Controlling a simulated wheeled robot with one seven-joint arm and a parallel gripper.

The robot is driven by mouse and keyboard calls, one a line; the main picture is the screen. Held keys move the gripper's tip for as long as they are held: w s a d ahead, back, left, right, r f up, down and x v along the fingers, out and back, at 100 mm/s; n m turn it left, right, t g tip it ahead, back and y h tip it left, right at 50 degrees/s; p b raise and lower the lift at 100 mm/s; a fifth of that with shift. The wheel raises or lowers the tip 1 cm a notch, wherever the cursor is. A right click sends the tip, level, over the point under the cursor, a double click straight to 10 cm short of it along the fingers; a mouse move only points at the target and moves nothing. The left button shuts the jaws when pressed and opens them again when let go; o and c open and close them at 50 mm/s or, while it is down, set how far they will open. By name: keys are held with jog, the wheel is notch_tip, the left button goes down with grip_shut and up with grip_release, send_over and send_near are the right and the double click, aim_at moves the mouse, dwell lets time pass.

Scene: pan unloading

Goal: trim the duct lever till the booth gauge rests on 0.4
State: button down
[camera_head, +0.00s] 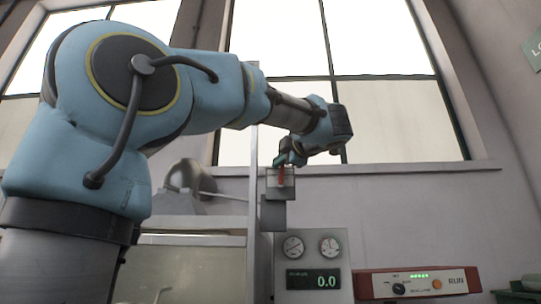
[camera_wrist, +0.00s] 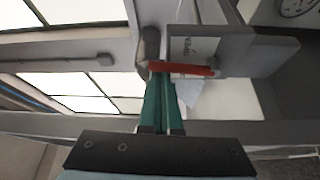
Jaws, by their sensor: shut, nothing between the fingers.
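The red duct lever (camera_head: 281,175) sits on a small grey box (camera_head: 283,192) on a post in the head view. In the wrist view the red lever (camera_wrist: 182,69) lies across the picture just beyond my fingertips. My gripper (camera_head: 281,161) is at the lever's upper end, and its green fingers (camera_wrist: 163,88) are shut with nothing between them. The fingertips are at or very near the lever; I cannot tell whether they touch. The gauge panel (camera_head: 334,262) has two round dials and a digital display (camera_head: 313,280) reading 0.0.
A red and grey control unit (camera_head: 417,283) with a RUN label, a knob and green lights stands right of the panel. A booth with a pale top (camera_head: 190,240) and a round metal hood (camera_head: 187,176) is at left. Windows and a sill are behind my arm.

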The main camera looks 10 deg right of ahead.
jog(key=shift+s, duration=0.1)
jog(key=shift+s+d+f+m+t, duration=0.15)
jog(key=shift+d+m+t, duration=0.15)
jog(key=shift+d+m, duration=0.4)
